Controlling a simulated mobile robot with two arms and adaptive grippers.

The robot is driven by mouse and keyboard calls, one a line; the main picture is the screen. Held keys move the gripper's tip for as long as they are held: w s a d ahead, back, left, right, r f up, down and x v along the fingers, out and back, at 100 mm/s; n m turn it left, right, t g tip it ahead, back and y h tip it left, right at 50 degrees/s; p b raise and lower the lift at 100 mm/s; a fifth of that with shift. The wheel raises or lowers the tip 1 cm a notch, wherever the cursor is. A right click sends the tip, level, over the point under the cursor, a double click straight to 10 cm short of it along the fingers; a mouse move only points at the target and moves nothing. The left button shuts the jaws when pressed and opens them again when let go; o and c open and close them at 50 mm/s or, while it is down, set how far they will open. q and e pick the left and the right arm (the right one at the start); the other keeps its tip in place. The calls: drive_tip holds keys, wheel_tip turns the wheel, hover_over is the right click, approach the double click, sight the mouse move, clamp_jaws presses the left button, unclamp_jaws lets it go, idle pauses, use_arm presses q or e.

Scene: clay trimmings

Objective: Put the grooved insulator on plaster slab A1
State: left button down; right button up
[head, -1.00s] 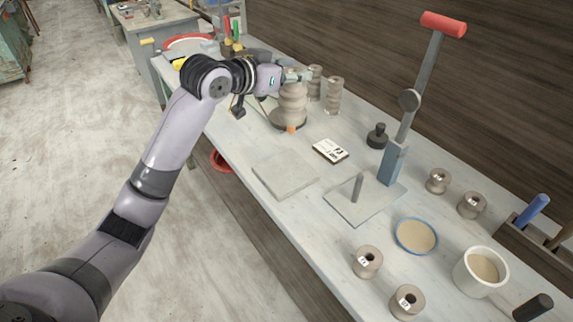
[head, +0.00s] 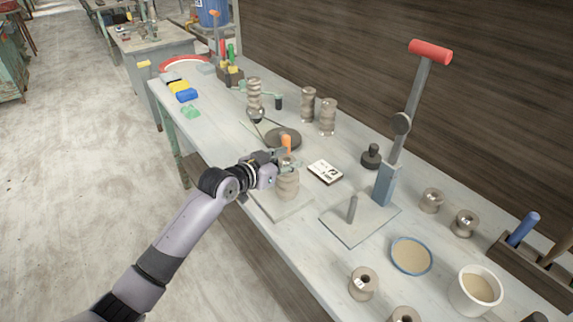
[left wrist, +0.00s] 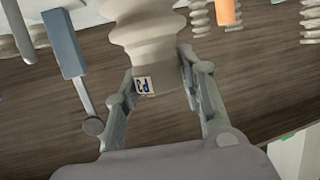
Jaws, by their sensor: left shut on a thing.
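The grooved insulator (head: 288,184) is a beige-grey ribbed piece, held upright by my left gripper (head: 286,166). In the left wrist view the insulator (left wrist: 150,38) sits between the two fingers, with a small label reading P3 near its end. The fingers are shut on it. In the head view its lower end is over the pale square plaster slab (head: 286,211); I cannot tell whether it touches. No A1 mark is readable on the slab. My right gripper is not in view.
A dark round turntable (head: 284,138) lies behind the gripper, with an orange piece (head: 286,143) close by. A label card (head: 325,172) and a lever press base (head: 350,222) are to the right. Other ribbed insulators (head: 328,117) stand at the back.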

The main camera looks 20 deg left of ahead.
use_arm(q)
drive_tip(key=shift+f, duration=0.9)
drive_tip(key=c, duration=1)
unclamp_jaws()
drive_tip(key=shift+c, duration=0.2)
drive_tip(key=shift+f, duration=0.1)
